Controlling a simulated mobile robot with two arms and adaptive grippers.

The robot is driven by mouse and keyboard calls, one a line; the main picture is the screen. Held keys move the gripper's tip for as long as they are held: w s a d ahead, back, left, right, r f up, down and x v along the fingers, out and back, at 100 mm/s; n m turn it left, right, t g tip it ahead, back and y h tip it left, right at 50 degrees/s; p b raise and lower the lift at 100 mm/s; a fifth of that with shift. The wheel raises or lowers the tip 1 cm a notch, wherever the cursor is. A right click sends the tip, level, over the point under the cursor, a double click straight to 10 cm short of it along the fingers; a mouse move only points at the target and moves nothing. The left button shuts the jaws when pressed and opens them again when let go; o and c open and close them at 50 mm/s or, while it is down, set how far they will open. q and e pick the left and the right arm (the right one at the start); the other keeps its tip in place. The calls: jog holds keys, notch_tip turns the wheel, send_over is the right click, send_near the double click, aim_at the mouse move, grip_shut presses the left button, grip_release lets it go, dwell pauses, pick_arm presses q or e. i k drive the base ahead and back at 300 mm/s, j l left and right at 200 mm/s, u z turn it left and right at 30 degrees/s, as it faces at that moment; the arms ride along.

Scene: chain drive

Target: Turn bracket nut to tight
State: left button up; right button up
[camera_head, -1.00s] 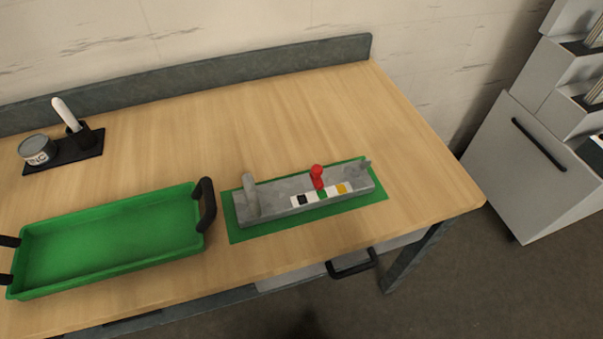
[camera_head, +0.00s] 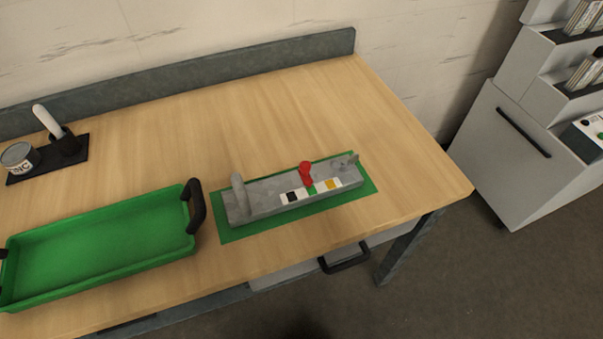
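The grey chain drive base (camera_head: 262,199) lies on a green mat (camera_head: 232,234) near the front right of the wooden workbench. A grey upright post (camera_head: 239,193) stands at its left end. A red knob-like part (camera_head: 305,172) stands upright near its right half, beside a strip of black, white, green and yellow patches (camera_head: 312,190). A small grey part (camera_head: 350,161), perhaps the bracket nut, is at the right end; it is too small to tell its setting. Neither of my grippers is in view.
A green tray (camera_head: 100,246) with black handles sits left of the mat. A dark holder (camera_head: 64,146) with a white-handled tool and a tin (camera_head: 19,158) stand at the back left. The bench's back middle is clear. A grey cabinet (camera_head: 510,150) stands at the right.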

aim_at(343, 165)
jog(key=k+j, duration=0.15)
jog(key=j, duration=0.2)
jog(key=k+j, duration=0.1)
jog(key=j, duration=0.25)
jog(key=k+j+z, duration=0.1)
jog(key=j, duration=0.3)
jog(key=k+j, duration=0.2)
jog(key=j, duration=0.15)
